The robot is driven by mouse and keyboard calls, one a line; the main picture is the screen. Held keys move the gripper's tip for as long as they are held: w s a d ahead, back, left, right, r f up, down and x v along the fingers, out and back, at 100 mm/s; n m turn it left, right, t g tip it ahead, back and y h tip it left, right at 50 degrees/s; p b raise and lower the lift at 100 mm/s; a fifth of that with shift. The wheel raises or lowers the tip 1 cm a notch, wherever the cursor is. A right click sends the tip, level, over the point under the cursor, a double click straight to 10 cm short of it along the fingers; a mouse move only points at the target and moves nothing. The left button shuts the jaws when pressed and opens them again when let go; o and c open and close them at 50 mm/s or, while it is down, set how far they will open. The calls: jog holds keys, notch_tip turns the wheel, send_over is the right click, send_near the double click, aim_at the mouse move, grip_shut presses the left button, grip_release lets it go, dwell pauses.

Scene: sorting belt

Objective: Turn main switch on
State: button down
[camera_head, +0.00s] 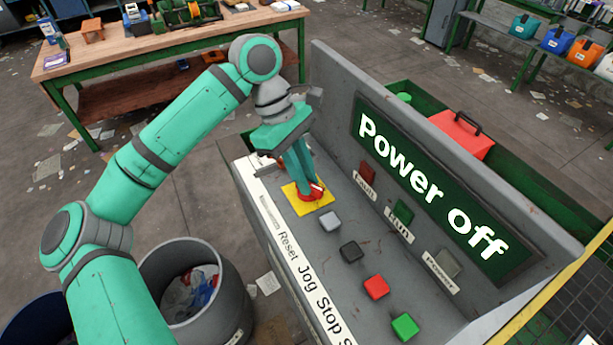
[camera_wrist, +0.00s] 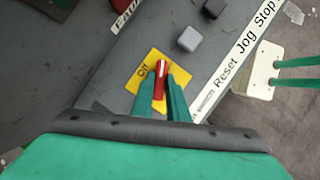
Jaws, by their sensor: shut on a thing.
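The main switch is a red rotary knob (camera_head: 313,191) on a yellow plate (camera_head: 298,205) at the far end of the grey control panel. In the wrist view the red knob (camera_wrist: 160,69) has a pale mark on its tip, and the yellow plate (camera_wrist: 136,84) shows an "Off" label. My gripper (camera_head: 306,188) points down at the switch, and its fingers are shut on the red knob, one on each side. They hide part of the knob and plate. The display (camera_head: 425,185) reads "Power off".
Grey (camera_head: 330,221), black (camera_head: 351,252), red (camera_head: 376,287) and green (camera_head: 405,326) buttons line the panel beside the switch. The panel's raised back wall (camera_head: 330,75) stands close to my gripper. A waste bin (camera_head: 222,300) stands in front.

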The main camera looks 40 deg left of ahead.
jog(key=m, duration=0.2)
jog(key=shift+w+m+g, duration=0.1)
jog(key=shift+m+g, duration=0.2)
jog(key=shift+g, duration=0.1)
jog(key=shift+a+m+g, duration=0.1)
jog(key=shift+m+g, duration=0.5)
jog(key=shift+m, duration=0.8)
jog(key=shift+y, duration=0.3)
jog(key=c, duration=1.7)
grip_release()
jog(key=shift+r, duration=0.1)
jog(key=v, duration=1)
jog(key=shift+w+a+r, duration=0.15)
jog(key=shift+a+r, duration=0.05)
jog(key=shift+r, duration=0.05)
